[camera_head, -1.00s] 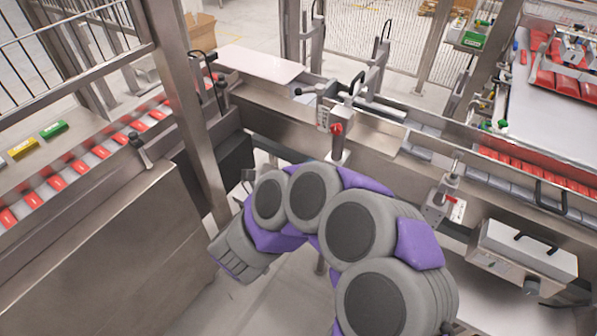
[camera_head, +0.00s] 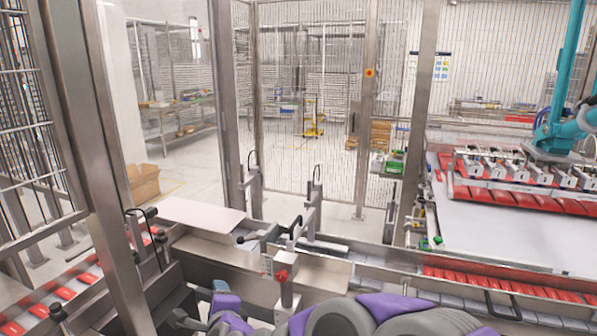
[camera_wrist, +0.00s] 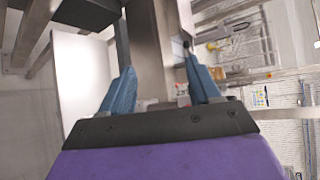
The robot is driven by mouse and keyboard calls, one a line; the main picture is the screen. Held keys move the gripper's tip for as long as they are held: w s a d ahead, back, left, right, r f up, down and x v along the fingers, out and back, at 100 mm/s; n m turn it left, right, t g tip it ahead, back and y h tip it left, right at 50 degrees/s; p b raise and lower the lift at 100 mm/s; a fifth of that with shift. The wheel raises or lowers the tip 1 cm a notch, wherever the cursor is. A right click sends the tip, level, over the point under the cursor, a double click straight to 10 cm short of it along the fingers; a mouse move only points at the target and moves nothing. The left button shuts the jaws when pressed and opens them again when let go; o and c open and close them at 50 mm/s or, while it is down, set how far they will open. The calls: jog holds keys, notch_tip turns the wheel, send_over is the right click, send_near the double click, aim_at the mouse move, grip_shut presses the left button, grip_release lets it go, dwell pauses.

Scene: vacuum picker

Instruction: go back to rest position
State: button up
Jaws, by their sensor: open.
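My gripper shows in the wrist view (camera_wrist: 163,88) with its two blue fingers apart and nothing between them. Steel machine parts lie beyond the fingers. In the head view my grey and purple arm is folded low along the bottom edge. The gripper's fingertips cannot be made out clearly there.
A steel conveyor line (camera_head: 310,265) with a red-knobbed post (camera_head: 283,280) runs just beyond my arm. Red packs (camera_head: 88,280) lie on a belt at left. A teal robot arm (camera_head: 560,135) stands over red packs at right. A steel post (camera_head: 105,170) rises at left.

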jog(key=s+d+f+n+g+h, duration=0.2)
jog(key=s+d+n+g, duration=0.5)
jog(key=s+d, duration=0.9)
jog(key=s+d+f+n+g+h, duration=0.2)
jog(key=s+d+n+g, duration=0.5)
jog(key=s+d, duration=0.8)
jog(key=s+n+h, duration=0.1)
jog(key=s+n, duration=0.2)
jog(key=s, duration=0.1)
jog(key=shift+d+h, duration=0.3)
jog(key=shift+d, duration=0.1)
jog(key=shift+c, duration=0.3)
